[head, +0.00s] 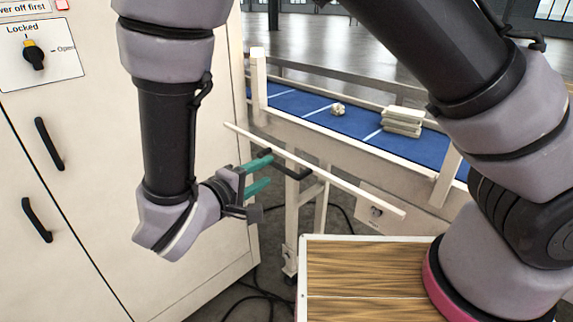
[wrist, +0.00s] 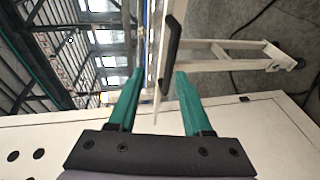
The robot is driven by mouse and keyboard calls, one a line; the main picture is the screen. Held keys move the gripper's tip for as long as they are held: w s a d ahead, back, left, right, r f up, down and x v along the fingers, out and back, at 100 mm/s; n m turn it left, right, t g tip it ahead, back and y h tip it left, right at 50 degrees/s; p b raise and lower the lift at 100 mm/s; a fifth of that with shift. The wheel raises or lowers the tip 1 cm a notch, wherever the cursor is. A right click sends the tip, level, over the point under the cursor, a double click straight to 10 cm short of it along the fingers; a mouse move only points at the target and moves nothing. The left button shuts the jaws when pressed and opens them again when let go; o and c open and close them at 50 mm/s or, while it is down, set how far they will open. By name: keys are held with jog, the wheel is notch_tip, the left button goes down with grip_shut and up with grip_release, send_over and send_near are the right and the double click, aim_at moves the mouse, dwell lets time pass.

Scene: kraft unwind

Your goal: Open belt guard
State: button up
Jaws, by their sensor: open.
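The belt guard (head: 350,188) shows in the head view as a long, thin cream panel, seen nearly edge-on, along the near side of the conveyor. A black bar handle (head: 293,172) sticks out from it toward my side. My gripper (head: 262,174) has teal fingers and is open, just left of the handle. In the wrist view the handle (wrist: 172,50) lies beyond the fingertips, a little right of the middle between them. The guard's thin edge (wrist: 157,88) runs between the fingers of my gripper (wrist: 157,74). I see no contact with the handle.
The conveyor's blue belt (head: 300,103) carries a stack of pale packs (head: 402,121) and a small crumpled piece (head: 338,109). A cream cabinet (head: 90,150) with black handles and a lock switch stands close on the left. Cables (head: 258,298) lie on the floor.

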aim_at(276, 167)
jog(key=shift+n+t+y, duration=0.7)
jog(key=shift+t+y, duration=0.1)
jog(key=shift+y, duration=0.1)
jog(key=x, duration=0.3)
jog(key=f+x, duration=0.1)
jog(key=x, duration=0.2)
jog(key=f+x, duration=0.1)
jog(key=x, duration=0.2)
jog(key=shift+w+a+f, duration=0.1)
jog(key=shift+w+a, duration=0.05)
grip_shut()
dwell(0.6)
